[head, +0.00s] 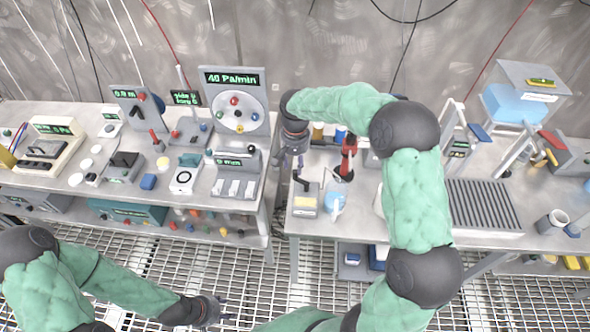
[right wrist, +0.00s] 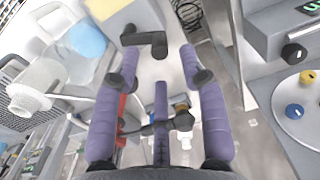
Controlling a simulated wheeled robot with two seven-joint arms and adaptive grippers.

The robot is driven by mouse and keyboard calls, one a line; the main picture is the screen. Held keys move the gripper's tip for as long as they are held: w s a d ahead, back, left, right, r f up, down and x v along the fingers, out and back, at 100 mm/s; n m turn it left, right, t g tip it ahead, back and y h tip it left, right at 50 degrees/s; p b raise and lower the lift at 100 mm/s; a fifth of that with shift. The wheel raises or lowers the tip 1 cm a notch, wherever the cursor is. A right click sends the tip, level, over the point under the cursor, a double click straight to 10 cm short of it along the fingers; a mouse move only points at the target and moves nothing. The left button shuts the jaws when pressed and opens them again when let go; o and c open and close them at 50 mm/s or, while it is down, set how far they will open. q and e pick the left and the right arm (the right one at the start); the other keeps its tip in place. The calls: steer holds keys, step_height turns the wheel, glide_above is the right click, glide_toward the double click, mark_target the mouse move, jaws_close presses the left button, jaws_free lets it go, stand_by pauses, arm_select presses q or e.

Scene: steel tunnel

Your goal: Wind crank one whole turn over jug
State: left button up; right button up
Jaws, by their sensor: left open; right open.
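The black crank (head: 301,182) stands at the left end of the right-hand bench, on a unit with a pale yellow block (head: 305,203). In the right wrist view the crank (right wrist: 148,42) lies near the fingertips, in the gap between them; no contact is clear. A jug-like vessel with blue in it (head: 335,202) stands just right of the crank; its blue part (right wrist: 88,41) shows in the wrist view. My right gripper (head: 291,162) is open and empty, pointing down above the crank. My left gripper (head: 217,309) is open and empty, low before the left bench.
A red upright device (head: 347,158) stands behind the jug. A gap separates the benches. The left bench carries a dial panel (head: 237,100) and several small instruments. A dark grooved tray (head: 484,205) and a grey cup (head: 552,221) are on the right bench.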

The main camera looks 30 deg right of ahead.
step_height(320, 180, up, 7)
stand_by(0.3)
stand_by(0.5)
